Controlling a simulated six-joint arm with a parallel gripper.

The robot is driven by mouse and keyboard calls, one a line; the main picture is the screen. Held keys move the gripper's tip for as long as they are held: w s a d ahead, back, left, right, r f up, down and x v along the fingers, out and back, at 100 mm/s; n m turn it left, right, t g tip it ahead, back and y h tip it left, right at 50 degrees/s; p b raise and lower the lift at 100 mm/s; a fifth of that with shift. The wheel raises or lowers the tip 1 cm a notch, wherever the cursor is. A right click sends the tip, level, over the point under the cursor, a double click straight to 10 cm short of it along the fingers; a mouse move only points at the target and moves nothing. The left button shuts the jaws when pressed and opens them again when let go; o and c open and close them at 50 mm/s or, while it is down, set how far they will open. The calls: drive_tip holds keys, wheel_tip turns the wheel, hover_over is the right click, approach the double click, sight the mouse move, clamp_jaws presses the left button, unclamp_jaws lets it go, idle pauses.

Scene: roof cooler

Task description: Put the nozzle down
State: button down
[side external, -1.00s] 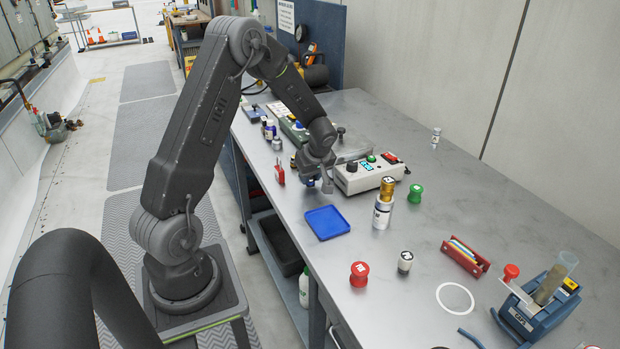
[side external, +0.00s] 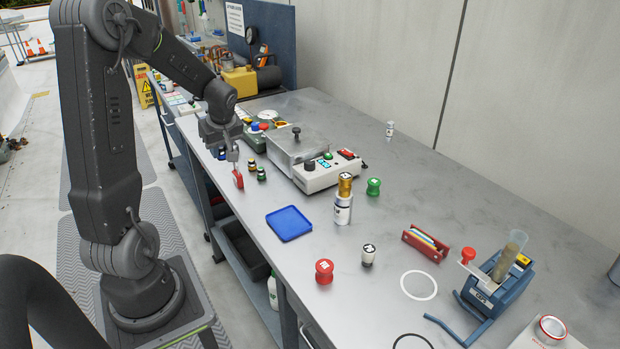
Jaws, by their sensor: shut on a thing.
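My gripper (side external: 233,153) is over the near left edge of the grey bench (side external: 370,135), pointing down. It is shut on a small red piece (side external: 238,179), whose lower part shows below the fingertips. The piece is upright and close to the bench top; I cannot tell whether it touches. Its upper part is hidden by the fingers. It is too small to make out a nozzle shape, and no other thing in view is clearly a nozzle.
Small dark vials (side external: 261,173) stand just right of my gripper. A grey control box (side external: 320,174) stands further right. A blue tray (side external: 289,223), a white bottle with a gold top (side external: 343,204) and a red knob (side external: 324,271) are nearer. Bench between tray and gripper is clear.

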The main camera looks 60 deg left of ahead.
drive_tip(key=w+d+m+t, duration=0.2)
drive_tip(key=w+d+m, duration=0.25)
drive_tip(key=w, duration=0.55)
drive_tip(key=m+t+h, duration=0.2)
drive_tip(key=m, duration=0.6)
hover_over(392, 216)
drive_tip(key=s, duration=0.2)
drive_tip(key=shift+n, duration=0.25)
wheel_tip(392, 216, down, 6)
drive_tip(key=shift+w+d+f, duration=0.1)
drive_tip(key=shift+d+f, duration=0.05)
drive_tip(key=shift+w+d+f, duration=0.2)
drive_tip(key=shift+d+f, duration=0.1)
drive_tip(key=shift+d, duration=0.05)
drive_tip(key=shift+f, duration=1.9)
drive_tip(key=shift+f, duration=0.15)
drive_tip(key=c, duration=0.9)
unclamp_jaws()
